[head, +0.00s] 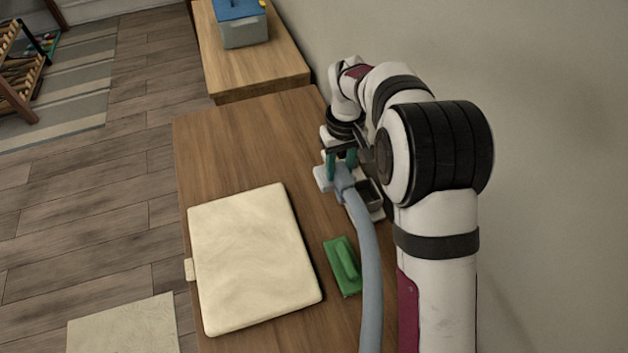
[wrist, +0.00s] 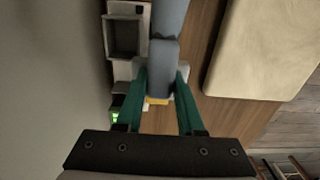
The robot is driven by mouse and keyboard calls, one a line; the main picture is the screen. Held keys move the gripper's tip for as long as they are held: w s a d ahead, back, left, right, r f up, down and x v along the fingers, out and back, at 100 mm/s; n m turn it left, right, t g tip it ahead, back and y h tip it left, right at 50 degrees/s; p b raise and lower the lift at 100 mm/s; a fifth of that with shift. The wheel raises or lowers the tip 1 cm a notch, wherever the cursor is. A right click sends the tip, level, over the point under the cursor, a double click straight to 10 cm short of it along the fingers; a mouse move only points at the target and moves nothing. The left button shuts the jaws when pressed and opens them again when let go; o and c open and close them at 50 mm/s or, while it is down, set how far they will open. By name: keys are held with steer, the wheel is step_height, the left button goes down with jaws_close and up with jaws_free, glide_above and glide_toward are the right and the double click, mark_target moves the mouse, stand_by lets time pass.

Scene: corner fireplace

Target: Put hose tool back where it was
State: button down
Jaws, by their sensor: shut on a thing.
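The hose tool (head: 344,178) is a pale blue-grey piece with a wide flat head, and its thick hose (head: 371,262) runs toward the front of the table. My gripper (head: 342,160) has teal fingers shut on the tool, above the right side of the table. In the wrist view the hose tool (wrist: 163,54) sits between the two fingertips (wrist: 161,78). A pale holder with a square dark opening (wrist: 125,36) lies just left of the tool there. In the head view the holder (head: 377,212) is partly hidden behind the hose and my arm.
A cream board (head: 252,258) covers the table's left front. A green block with a handle (head: 344,267) lies between board and hose. A grey box with a blue top (head: 244,32) stands on the farther table. The wall is close on the right. Bare wood (head: 240,140) lies behind the board.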

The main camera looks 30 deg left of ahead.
steer(key=a+f, duration=0.4)
steer(key=f, duration=0.1)
steer(key=a+f, duration=0.2)
steer(key=shift+s+f, duration=0.3)
steer(key=shift+s, duration=0.1)
steer(key=shift+f, duration=0.1)
steer(key=c, duration=0.5)
jaws_free()
